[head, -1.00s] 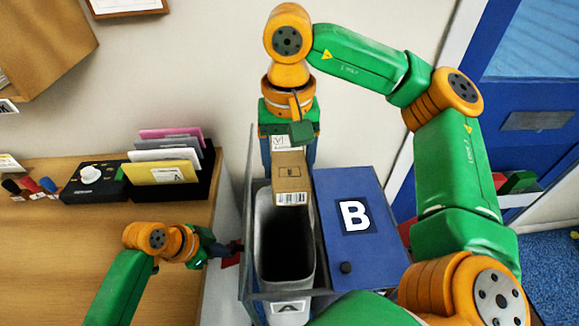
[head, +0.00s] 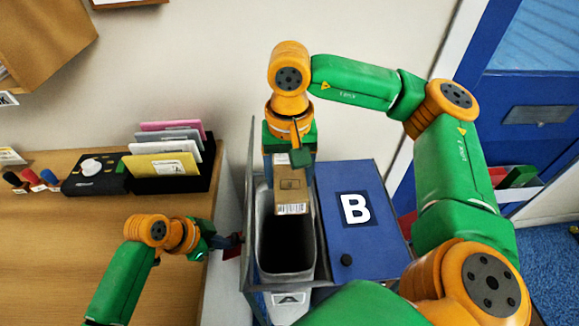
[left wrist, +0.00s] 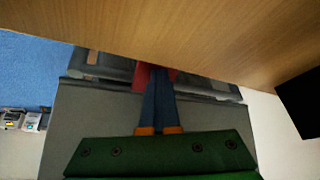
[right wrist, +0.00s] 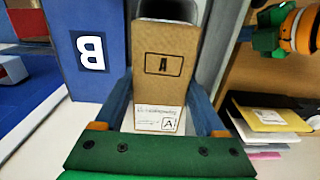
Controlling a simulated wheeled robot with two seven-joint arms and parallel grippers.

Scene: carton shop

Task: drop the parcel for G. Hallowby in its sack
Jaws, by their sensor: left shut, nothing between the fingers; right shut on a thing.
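The parcel is a brown carton (head: 291,192) with a printed A and a white label; its small name text is too blurred to read surely. It also shows in the right wrist view (right wrist: 168,65). My right gripper (right wrist: 166,108) is shut on it, holding it over the far end of the open grey sack marked A (head: 288,262). In the head view the parcel's lower end overlaps the sack's mouth; its depth is hard to tell. My left gripper (head: 236,241) is shut and empty, left of the sack frame. It also shows in the left wrist view (left wrist: 158,95).
A blue lid marked B (head: 355,255) lies right of sack A. A grey frame (head: 247,200) surrounds the sack's mouth. The wooden desk (head: 60,260) at left bears a black rack (head: 205,170) of envelopes and a black device (head: 92,178). A blue door (head: 525,80) stands at right.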

